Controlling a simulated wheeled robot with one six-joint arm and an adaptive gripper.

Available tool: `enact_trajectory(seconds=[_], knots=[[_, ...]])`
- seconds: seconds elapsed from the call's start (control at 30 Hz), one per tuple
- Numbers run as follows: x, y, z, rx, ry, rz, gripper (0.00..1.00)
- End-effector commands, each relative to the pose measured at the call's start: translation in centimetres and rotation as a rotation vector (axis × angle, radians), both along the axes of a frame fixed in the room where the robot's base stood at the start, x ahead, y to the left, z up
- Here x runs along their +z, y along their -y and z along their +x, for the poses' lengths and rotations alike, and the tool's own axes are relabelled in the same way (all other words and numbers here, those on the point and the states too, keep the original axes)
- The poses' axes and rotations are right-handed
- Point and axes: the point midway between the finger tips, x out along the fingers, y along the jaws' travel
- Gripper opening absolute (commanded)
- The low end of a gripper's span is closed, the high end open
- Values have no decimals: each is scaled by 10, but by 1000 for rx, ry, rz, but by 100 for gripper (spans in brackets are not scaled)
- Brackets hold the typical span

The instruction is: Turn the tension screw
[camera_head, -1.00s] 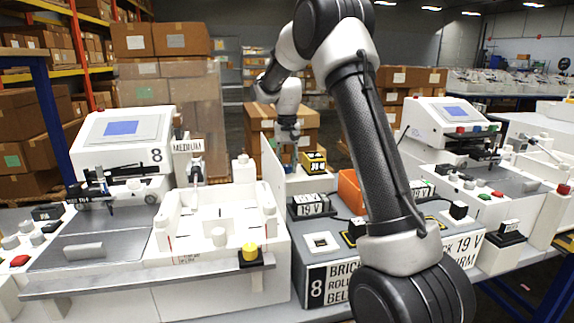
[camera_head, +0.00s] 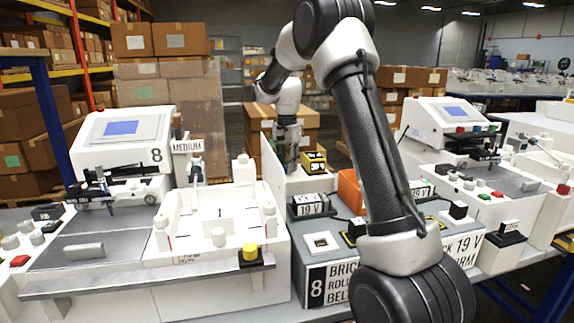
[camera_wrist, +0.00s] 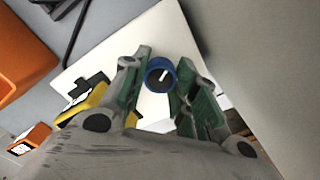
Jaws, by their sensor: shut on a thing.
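The tension screw shows as a round blue knob (camera_wrist: 160,75) with a white pointer mark on its dark top, on a white plate (camera_wrist: 150,30) in the wrist view. My gripper (camera_wrist: 164,70) has its two green-padded fingers on either side of the knob and is shut on it. In the head view my gripper (camera_head: 291,155) points down behind a white upright panel (camera_head: 272,178), beside a yellow and black block (camera_head: 314,162). The knob cannot be made out there.
An orange bin (camera_head: 350,190) stands right of the gripper, and it also shows in the wrist view (camera_wrist: 25,55). A black block marked 19 V (camera_head: 311,206) stands in front.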

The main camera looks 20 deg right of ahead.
Motion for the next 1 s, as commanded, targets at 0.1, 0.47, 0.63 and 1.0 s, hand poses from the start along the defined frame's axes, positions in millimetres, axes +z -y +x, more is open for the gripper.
enact_trajectory(seconds=[0.1, 0.47, 0.63, 1.0], knots=[[2, 1, 1, -7, 6, -1, 5], [2, 1, 2, -8, 6, -2, 32], [1, 1, 1, -8, 4, -1, 51], [11, 0, 1, -8, 5, 0, 51]])
